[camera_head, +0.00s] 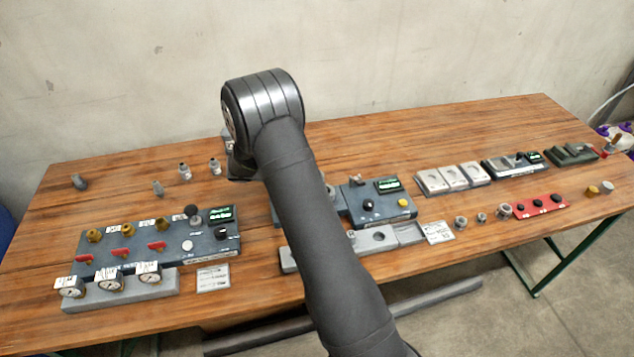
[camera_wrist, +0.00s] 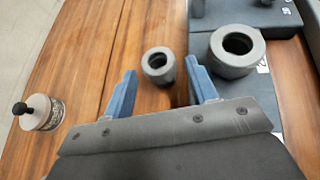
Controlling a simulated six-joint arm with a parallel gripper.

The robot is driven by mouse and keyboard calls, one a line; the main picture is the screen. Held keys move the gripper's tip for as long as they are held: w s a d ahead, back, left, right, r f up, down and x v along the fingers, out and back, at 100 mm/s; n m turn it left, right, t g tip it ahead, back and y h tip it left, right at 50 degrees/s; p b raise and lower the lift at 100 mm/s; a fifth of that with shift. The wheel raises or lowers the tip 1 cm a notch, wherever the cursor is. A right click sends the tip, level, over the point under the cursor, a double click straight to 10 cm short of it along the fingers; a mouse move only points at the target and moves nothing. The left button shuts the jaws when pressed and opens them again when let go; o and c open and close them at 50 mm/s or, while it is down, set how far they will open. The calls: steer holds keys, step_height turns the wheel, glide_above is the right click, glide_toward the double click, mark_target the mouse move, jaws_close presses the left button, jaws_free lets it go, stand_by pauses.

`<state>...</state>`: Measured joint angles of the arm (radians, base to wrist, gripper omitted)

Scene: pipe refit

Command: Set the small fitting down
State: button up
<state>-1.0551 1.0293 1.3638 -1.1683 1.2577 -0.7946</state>
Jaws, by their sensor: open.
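The small fitting (camera_wrist: 158,65) is a grey ring with a dark bore. In the wrist view it stands on the wooden table with its open end up. My gripper (camera_wrist: 162,78) is open, its two blue fingers spread to the left and right. The fitting appears in the gap just beyond the fingertips, and no contact shows. In the head view my arm covers the gripper's fingers and the fitting.
A larger grey ring (camera_wrist: 238,50) sits on a blue-grey block right of the right finger. A jar with a black knob (camera_wrist: 40,113) stands at left. Gauge panel (camera_head: 150,240), white trays (camera_head: 452,178) and red strip (camera_head: 540,206) occupy the table. Bare wood shows left of the fitting.

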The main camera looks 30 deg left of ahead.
steer(key=x, duration=0.5)
steer(key=shift+a+f, duration=0.1)
steer(key=shift+a, duration=0.05)
steer(key=c, duration=0.8)
steer(key=shift+c, duration=0.2)
